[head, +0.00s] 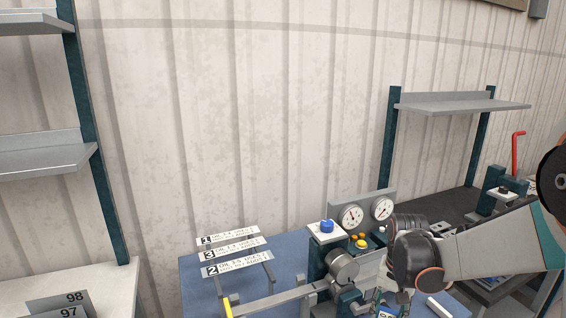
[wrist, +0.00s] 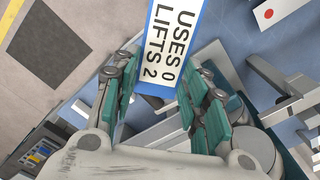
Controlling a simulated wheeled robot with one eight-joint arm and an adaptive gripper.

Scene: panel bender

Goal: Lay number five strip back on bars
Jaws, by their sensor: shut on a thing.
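In the head view, a strip marked 1 (head: 227,236), a strip marked 3 (head: 231,250) and a strip marked 2 (head: 236,263) lie across two grey bars (head: 270,274) at the lower middle. No number five shows. My gripper (head: 390,302) is low at the right, beside the gauge machine. A blue-edged card (wrist: 168,45) reading USES 0 LIFTS 2 shows beyond the fingertips.
A grey rod with a yellow end (head: 227,307) sticks out in front of the bars. Blue tabletop (head: 197,280) is bare left of the bars.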

